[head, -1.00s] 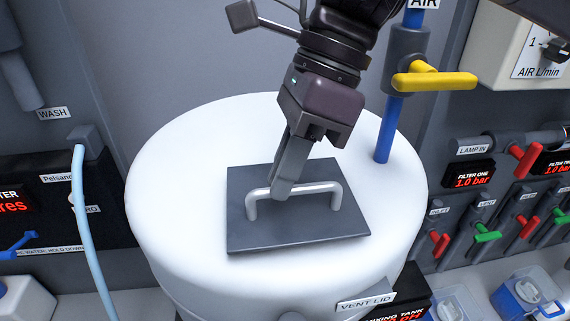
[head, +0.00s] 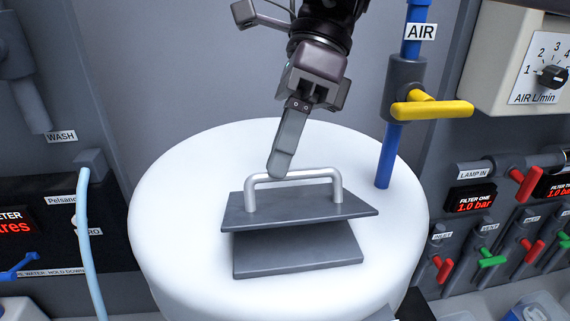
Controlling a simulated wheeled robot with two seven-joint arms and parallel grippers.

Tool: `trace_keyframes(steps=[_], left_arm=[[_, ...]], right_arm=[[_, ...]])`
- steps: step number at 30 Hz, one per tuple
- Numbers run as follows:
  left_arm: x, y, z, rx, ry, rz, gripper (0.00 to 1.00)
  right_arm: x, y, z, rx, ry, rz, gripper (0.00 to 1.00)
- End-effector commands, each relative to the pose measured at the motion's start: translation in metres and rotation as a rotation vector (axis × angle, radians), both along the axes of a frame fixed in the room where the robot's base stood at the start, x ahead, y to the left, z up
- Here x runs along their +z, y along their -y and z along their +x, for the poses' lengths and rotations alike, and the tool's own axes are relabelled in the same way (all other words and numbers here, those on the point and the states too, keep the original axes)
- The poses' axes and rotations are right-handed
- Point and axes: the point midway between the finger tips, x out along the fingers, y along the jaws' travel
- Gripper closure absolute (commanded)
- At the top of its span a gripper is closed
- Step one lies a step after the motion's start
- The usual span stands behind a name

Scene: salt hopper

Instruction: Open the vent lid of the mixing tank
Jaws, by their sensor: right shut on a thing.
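The mixing tank (head: 165,225) is a white round vessel in the middle of the head view. Its vent lid (head: 300,212) is a dark grey square plate with a silver bar handle (head: 335,190). The lid's near edge stands raised above a second dark plate (head: 300,258) on the tank top, with a gap between them. I cannot tell whether the lid's far edge still touches. My right gripper (head: 282,168) comes down from above, shut on the left part of the handle. My left gripper is out of view.
A blue air pipe (head: 390,150) with a yellow valve handle (head: 432,109) rises close to the tank's right rear. A pale blue hose (head: 85,240) hangs at the left. Valves with red and green handles line the right wall.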

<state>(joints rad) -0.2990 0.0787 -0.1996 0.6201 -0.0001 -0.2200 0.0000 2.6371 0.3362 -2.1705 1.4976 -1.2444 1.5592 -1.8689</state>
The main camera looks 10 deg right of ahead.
Motion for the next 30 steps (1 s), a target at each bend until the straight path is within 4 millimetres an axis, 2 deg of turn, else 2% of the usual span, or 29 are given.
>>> trace_keyframes(steps=[9,26,27,30], left_arm=[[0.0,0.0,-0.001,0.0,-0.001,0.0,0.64],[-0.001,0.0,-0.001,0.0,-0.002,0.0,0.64],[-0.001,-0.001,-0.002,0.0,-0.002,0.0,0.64],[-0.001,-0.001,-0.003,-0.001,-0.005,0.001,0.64]], right_arm=[[0.005,0.001,0.016,-0.004,0.007,-0.002,1.0],[0.004,0.001,0.019,-0.005,0.005,-0.004,1.0],[0.004,0.001,0.019,-0.005,0.004,-0.003,0.84],[0.004,0.001,0.019,-0.005,0.003,-0.003,0.71]])
